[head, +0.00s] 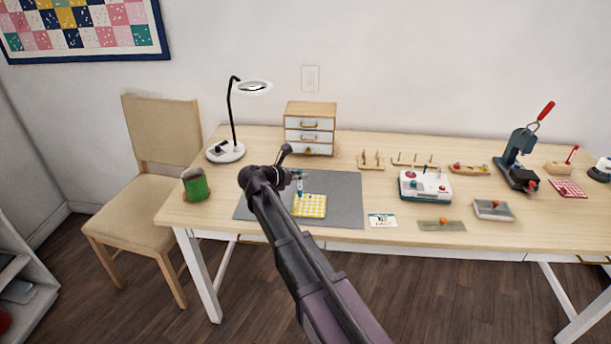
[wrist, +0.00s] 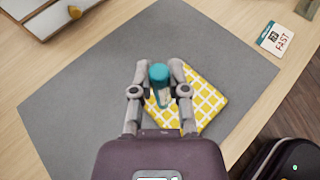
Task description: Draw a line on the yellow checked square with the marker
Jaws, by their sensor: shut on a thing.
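The yellow checked square (head: 313,207) lies on the grey mat (head: 346,187) near the front of the table. It also shows in the wrist view (wrist: 203,92), partly hidden behind my gripper. My gripper (wrist: 160,84) is shut on the marker (wrist: 159,73), whose teal end points up toward the wrist camera. In the head view the marker (head: 299,188) stands about upright over the left part of the square. The marker's lower tip is hidden in the wrist view, and I cannot tell whether it touches the cloth.
A card (head: 382,220) lies right of the mat, near a white device (head: 425,187). The mat around the square is clear.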

